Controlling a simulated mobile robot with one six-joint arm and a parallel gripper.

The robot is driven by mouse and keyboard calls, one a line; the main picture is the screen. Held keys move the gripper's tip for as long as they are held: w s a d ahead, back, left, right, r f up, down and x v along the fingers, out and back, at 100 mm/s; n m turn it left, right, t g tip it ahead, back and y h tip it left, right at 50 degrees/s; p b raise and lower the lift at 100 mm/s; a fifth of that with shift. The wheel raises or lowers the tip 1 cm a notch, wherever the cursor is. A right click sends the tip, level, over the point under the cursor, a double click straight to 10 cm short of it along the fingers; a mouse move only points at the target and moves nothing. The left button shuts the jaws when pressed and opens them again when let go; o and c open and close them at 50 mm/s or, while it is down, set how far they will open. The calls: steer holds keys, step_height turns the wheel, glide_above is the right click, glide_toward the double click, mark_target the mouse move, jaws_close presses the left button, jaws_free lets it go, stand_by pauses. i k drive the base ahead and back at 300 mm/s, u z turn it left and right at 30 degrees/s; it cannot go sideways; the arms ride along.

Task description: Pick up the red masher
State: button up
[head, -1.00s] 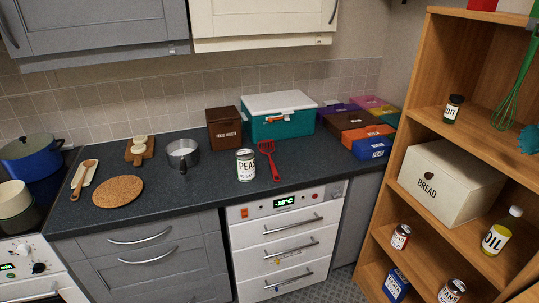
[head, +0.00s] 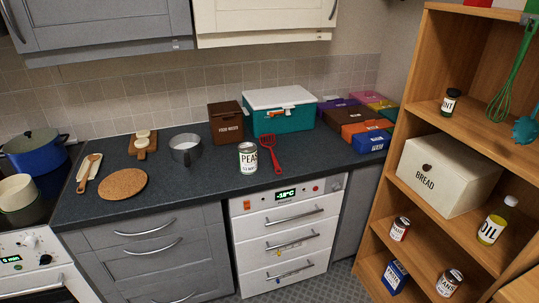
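The red masher (head: 271,154) lies on the dark countertop (head: 215,180), its slotted head toward the wall and its handle toward the front edge. It is just right of the peas can (head: 247,158) and in front of the teal cool box (head: 281,122). My gripper is not in view.
A brown food waste box (head: 226,122) and a metal pot (head: 186,149) stand left of the cool box. Coloured boxes (head: 369,141) fill the right corner. A cork mat (head: 122,184) lies at left. A wooden shelf (head: 440,128) with a bread bin (head: 448,175) stands at right.

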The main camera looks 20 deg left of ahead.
mark_target(277, 167)
steer(key=u, duration=0.25)
steer(key=k, duration=0.8)
steer(key=u, duration=0.5)
steer(key=k, duration=0.5)
steer(key=u, duration=0.65)
steer(key=i, duration=1.05)
steer(key=u, duration=0.5)
steer(key=i, duration=0.95)
steer(key=u, duration=0.05)
